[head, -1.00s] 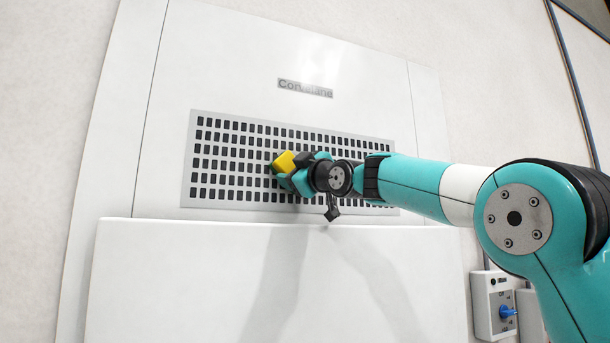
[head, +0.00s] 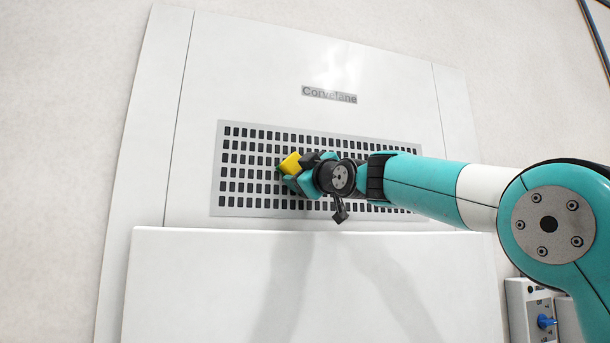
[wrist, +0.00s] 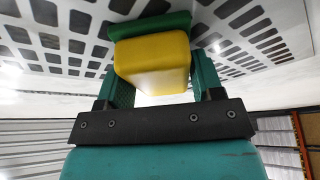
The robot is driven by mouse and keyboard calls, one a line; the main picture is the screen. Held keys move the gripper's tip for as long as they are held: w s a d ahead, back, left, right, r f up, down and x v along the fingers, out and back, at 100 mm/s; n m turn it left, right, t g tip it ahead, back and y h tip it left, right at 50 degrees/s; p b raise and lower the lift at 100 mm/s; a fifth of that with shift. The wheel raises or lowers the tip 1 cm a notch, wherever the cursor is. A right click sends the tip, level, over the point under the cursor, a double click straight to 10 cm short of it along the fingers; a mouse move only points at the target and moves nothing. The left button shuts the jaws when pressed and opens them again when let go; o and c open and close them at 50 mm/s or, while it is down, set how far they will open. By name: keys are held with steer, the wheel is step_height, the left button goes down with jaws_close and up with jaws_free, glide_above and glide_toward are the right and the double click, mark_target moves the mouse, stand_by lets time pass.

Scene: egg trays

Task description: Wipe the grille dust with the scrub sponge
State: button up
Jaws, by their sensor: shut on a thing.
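The scrub sponge (head: 290,163) is yellow with a green scrub layer, which shows clearly in the wrist view (wrist: 152,62). My gripper (head: 294,174) is shut on the sponge, with one teal finger on each side of it in the wrist view (wrist: 155,85). The sponge is at the grille (head: 240,203), a grey panel with rows of dark slots. Its green side faces the grille and appears to be against it or very close; I cannot tell contact for sure. My arm hides the grille's middle and part of its right side. I cannot make out any dust on the visible grille.
The grille is set in a white panel with a nameplate (head: 329,94) above it. A white box-like front (head: 200,280) juts out below the grille. A socket box with a blue knob (head: 545,321) is at the lower right. The grille's left part is uncovered.

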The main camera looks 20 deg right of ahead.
steer(key=shift+r, duration=0.45)
steer(key=shift+d+f, duration=0.15)
steer(key=shift+d, duration=1.45)
steer(key=d, duration=1.4)
steer(key=shift+d+p, duration=0.3)
steer(key=shift+p, duration=0.05)
steer(key=shift+s+b, duration=2.2)
steer(key=shift+s, duration=0.75)
